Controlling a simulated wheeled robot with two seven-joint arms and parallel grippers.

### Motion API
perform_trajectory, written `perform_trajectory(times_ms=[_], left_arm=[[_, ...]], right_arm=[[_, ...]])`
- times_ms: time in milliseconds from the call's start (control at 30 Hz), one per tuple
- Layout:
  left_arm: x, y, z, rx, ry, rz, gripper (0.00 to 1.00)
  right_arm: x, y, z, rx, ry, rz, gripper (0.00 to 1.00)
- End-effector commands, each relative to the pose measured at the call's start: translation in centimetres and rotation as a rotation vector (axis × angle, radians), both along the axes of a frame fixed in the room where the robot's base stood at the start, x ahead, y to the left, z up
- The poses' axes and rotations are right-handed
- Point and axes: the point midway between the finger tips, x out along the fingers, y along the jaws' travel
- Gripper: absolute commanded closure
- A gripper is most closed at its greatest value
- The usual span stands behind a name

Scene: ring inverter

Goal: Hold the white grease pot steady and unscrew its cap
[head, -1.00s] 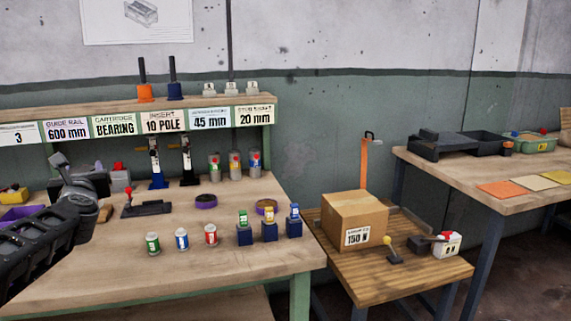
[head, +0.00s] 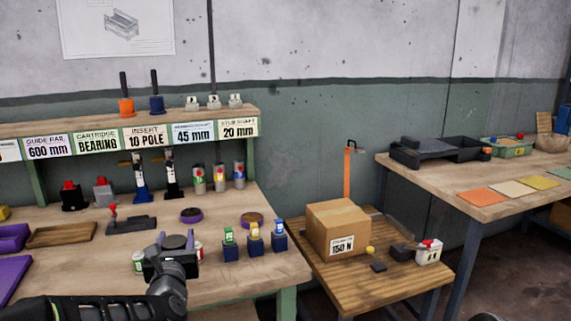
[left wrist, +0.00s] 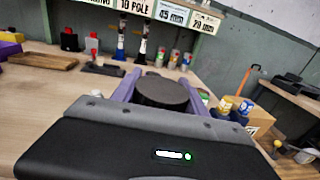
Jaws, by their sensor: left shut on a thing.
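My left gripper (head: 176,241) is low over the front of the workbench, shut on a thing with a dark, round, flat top. The left wrist view shows this dark top (left wrist: 162,92) between two purple fingers. It looks like the cap of a pot, and the body below is hidden by the gripper. A white can with a green mark (head: 138,262) stands just left of the gripper, and a white can with red (head: 198,251) just right, partly covered. The blue-marked can between them is hidden behind the gripper. My right gripper is not in view.
Blue holders with coloured tops (head: 254,239) stand close to the right of the gripper. A cardboard box (head: 337,228) sits on the lower table at right.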

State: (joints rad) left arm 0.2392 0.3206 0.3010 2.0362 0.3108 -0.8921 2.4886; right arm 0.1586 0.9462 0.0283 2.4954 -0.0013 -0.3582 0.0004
Motion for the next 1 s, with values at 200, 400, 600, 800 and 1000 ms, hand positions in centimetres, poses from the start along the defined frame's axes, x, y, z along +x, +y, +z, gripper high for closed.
perform_trajectory(times_ms=[200, 400, 600, 800, 1000], left_arm=[[-4.3, -8.0, -4.1, -0.01, 0.009, -0.214, 1.0], [-7.6, -10.6, -5.2, -0.008, 0.002, -0.292, 1.0], [-8.2, -8.3, -6.1, -0.003, -0.001, -0.244, 1.0], [-8.3, -6.6, -6.7, 0.002, -0.005, -0.213, 1.0], [-8.3, -6.6, -6.8, 0.002, -0.005, -0.213, 1.0]], right_arm=[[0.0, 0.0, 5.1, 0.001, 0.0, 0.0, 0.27], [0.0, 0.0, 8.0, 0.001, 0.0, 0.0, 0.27], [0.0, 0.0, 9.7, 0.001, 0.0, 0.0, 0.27], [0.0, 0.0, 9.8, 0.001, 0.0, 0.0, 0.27], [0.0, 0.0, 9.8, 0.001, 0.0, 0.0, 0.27]])
